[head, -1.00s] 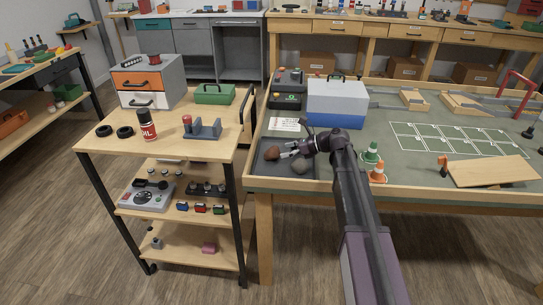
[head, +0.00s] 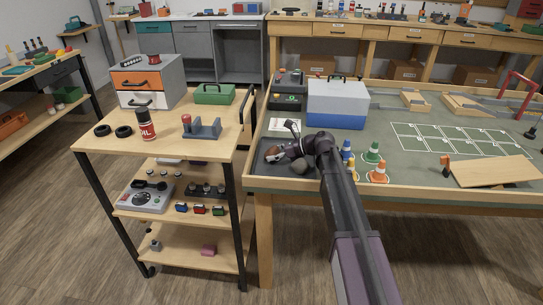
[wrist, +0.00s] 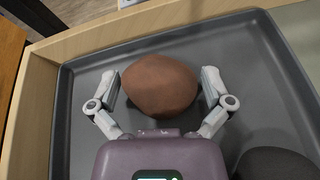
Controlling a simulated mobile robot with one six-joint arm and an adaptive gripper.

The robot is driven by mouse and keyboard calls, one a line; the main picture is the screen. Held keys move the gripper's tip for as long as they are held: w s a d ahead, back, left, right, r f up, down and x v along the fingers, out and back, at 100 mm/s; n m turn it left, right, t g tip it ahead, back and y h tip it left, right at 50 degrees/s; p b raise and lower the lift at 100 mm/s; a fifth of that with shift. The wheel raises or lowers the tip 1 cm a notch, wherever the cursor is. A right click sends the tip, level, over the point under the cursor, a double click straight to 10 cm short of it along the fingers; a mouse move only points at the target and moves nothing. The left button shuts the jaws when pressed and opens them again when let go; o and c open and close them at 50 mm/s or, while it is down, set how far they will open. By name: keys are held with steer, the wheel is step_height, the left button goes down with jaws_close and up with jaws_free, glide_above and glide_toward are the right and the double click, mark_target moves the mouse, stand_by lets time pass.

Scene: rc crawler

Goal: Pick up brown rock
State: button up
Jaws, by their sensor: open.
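The brown rock (wrist: 160,85) lies in a dark grey tray (wrist: 72,125), centred ahead of my gripper in the wrist view. My gripper (wrist: 162,88) is open, with one finger on each side of the rock. The fingertips look close to the rock's sides; whether they touch it I cannot tell. In the head view my gripper (head: 275,153) is low over the tray, and the brown rock (head: 272,151) shows only in part behind it.
A grey rock (head: 299,166) lies in the tray to the right, and its dark edge shows in the wrist view (wrist: 275,164). The table's wooden rim (wrist: 38,85) borders the tray. A blue and grey toolbox (head: 337,104) stands behind, and cones (head: 377,172) stand to the right.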

stand_by(0.4)
steer(key=c, duration=0.9)
steer(key=shift+r, duration=0.2)
step_height(320, 180, up, 10)
steer(key=p, duration=1)
steer(key=shift+f, duration=0.15)
